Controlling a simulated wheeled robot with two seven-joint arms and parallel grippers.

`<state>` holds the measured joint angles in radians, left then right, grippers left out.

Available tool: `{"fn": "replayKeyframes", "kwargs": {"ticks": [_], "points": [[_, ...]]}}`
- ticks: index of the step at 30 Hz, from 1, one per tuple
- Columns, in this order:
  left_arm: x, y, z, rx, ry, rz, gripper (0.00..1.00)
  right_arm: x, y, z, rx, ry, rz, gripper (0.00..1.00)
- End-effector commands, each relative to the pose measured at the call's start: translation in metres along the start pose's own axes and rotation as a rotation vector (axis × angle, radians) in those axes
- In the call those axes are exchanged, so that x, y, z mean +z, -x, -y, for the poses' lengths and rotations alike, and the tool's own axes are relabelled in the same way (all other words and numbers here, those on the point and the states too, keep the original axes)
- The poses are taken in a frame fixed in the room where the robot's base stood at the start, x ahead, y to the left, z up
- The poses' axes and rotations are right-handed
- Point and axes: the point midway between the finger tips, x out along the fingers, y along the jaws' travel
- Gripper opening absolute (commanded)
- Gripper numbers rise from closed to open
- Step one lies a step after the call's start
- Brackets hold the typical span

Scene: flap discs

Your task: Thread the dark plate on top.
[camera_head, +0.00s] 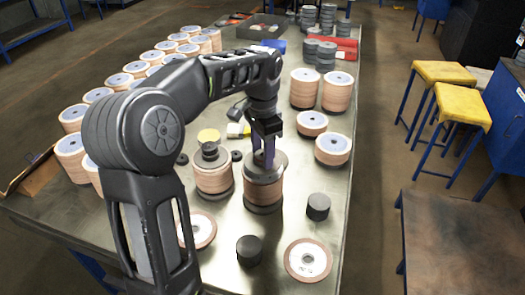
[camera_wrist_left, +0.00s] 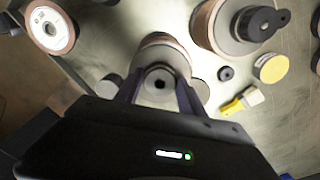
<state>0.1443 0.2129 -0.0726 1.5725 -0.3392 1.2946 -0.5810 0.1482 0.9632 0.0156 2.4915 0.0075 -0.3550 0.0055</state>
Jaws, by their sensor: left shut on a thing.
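My left gripper (camera_head: 263,160) points down over a stack of tan flap discs (camera_head: 263,190) in the head view. A dark round plate (camera_head: 278,163) lies at the top of this stack, roughly level. In the left wrist view, the fingers of my left gripper (camera_wrist_left: 158,95) are shut on the plate's grey round middle part (camera_wrist_left: 158,82), which has a dark centre hole. The tan stack (camera_wrist_left: 160,40) shows behind it. The fingers hide part of the plate, and I cannot tell whether it rests fully on the discs. My right gripper is not in view.
A second stack (camera_head: 213,178) with a dark top stands close on the left. A black cylinder (camera_head: 318,206) and another (camera_head: 249,250) stand nearby. A loose disc (camera_head: 308,260) lies in front. A yellow-topped tin (camera_wrist_left: 272,68) and a brush (camera_wrist_left: 243,101) lie near the stacks.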

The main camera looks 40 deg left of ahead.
Motion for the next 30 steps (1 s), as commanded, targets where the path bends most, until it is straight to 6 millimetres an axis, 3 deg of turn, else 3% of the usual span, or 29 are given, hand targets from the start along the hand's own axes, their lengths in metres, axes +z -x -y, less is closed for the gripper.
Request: {"fn": "replayKeyframes", "kwargs": {"ticks": [12,26,27,30], "points": [[0.0,-0.022,0.0,0.0,0.0,0.0,0.0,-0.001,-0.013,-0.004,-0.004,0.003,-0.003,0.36],[0.0,-0.025,0.001,0.0,0.0,0.0,0.0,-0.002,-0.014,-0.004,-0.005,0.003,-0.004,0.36],[0.0,-0.025,0.001,0.0,0.0,0.0,0.5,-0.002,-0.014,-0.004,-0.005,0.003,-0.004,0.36],[0.0,-0.025,0.0,0.0,0.0,0.0,0.58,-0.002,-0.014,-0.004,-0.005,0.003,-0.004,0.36]]}}
